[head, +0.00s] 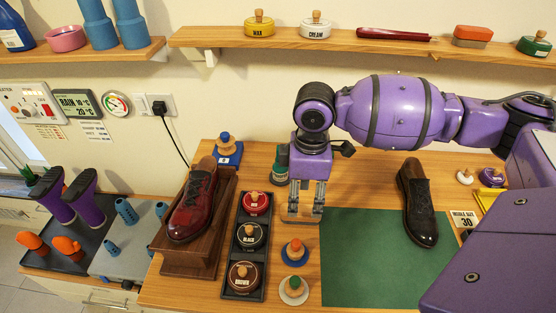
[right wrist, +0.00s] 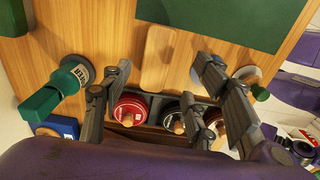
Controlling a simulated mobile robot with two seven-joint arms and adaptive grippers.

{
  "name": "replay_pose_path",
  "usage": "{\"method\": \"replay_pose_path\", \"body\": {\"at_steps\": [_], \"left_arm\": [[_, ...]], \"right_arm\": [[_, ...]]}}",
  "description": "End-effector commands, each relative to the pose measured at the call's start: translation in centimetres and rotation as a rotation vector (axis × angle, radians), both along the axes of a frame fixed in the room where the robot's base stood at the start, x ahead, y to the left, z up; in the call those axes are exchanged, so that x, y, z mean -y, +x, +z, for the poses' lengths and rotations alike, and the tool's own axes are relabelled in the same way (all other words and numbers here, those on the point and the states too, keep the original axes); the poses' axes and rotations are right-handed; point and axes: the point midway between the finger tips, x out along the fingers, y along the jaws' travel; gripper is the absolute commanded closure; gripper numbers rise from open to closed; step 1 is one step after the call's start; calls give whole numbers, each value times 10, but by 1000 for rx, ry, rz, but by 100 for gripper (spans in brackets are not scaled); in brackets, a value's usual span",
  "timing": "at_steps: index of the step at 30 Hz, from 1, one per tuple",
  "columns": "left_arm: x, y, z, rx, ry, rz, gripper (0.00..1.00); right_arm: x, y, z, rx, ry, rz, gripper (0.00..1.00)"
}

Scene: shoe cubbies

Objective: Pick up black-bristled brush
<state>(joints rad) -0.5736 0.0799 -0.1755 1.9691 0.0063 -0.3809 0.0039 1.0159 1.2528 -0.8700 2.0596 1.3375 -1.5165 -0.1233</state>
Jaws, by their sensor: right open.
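A plain wooden block (right wrist: 158,58), which looks like the back of a brush, lies on the table in the right wrist view. Its bristles do not show, so I cannot tell their colour. My right gripper (head: 304,214) is open and points down over the table, beside the shoe-polish tray. In the right wrist view its two fingers (right wrist: 160,70) are apart, one on each side of the block, with nothing held. In the head view the block is mostly hidden by the fingers. My left gripper is not in view.
A tray (head: 231,281) of polish tins stands left of the gripper. A dark green bottle (head: 280,165) stands close behind it. Two round knobbed daubers, one orange (head: 294,250), one green-topped (head: 294,289), stand in front. A green mat (head: 370,260) with a brown shoe (head: 417,205) lies right.

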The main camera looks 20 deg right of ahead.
Motion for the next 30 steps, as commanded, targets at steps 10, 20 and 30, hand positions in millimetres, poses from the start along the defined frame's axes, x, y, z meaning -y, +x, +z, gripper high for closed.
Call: {"method": "replay_pose_path", "body": {"at_steps": [10,20,30], "left_arm": [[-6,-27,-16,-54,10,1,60],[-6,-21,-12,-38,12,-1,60],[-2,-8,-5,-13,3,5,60]], "right_arm": [[0,-1,-29,-7,-2,0,45],[-2,8,-70,-7,-3,-1,45],[-2,9,-78,-2,-2,0,51]]}}
